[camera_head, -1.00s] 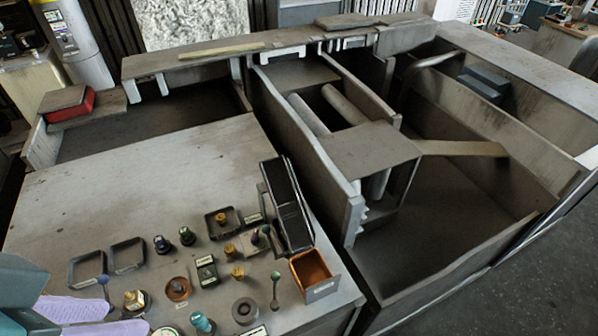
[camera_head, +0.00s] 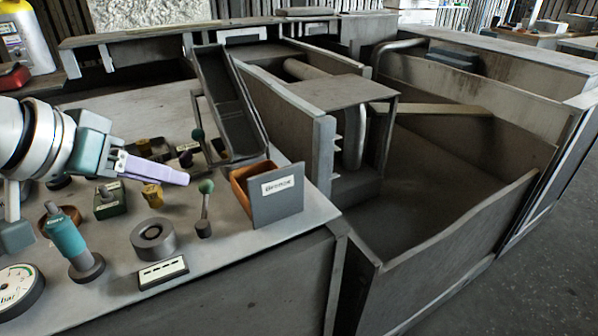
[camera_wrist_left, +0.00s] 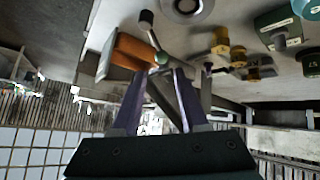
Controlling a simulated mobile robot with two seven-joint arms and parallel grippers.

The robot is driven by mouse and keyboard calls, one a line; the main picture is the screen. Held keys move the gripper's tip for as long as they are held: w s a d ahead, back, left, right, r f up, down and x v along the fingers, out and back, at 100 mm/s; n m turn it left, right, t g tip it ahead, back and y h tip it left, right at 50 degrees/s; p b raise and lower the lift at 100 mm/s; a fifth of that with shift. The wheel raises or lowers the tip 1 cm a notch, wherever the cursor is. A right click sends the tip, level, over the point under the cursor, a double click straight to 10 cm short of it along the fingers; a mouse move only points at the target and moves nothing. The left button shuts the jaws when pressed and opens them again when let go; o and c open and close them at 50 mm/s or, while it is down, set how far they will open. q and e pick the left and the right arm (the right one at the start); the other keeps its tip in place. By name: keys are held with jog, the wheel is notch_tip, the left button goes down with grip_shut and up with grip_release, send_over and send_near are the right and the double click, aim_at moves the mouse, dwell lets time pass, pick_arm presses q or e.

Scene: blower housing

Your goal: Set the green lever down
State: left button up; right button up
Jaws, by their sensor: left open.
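A green lever (camera_head: 205,200), with a round green knob on a thin stem and a dark base, stands on the grey worktop, left of the orange bin. My left gripper (camera_head: 184,178) is open, its lilac fingers pointing right toward the knob from the left. In the left wrist view the green lever (camera_wrist_left: 160,58) has its knob just beyond the two fingertips (camera_wrist_left: 164,72); I cannot tell whether they touch it. My right gripper is not in view.
The orange bin (camera_head: 240,186) with a grey label plate stands just right of the lever. A grey ring (camera_head: 153,240), a label block (camera_head: 162,274), a teal-handled part (camera_head: 68,240) and brass fittings (camera_head: 153,195) crowd the worktop. A tilted dark tray (camera_head: 230,105) rises behind.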

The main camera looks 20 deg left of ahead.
aim_at(202, 186)
pick_arm(q)
jog(key=b+x, duration=0.2)
jog(key=x, duration=0.8)
jog(key=shift+w+a+f+b, duration=0.1)
jog(key=shift+w+b, duration=0.2)
jog(key=shift+b, duration=0.1)
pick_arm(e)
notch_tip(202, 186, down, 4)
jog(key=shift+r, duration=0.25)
pick_arm(q)
jog(key=shift+c, duration=0.4)
grip_shut()
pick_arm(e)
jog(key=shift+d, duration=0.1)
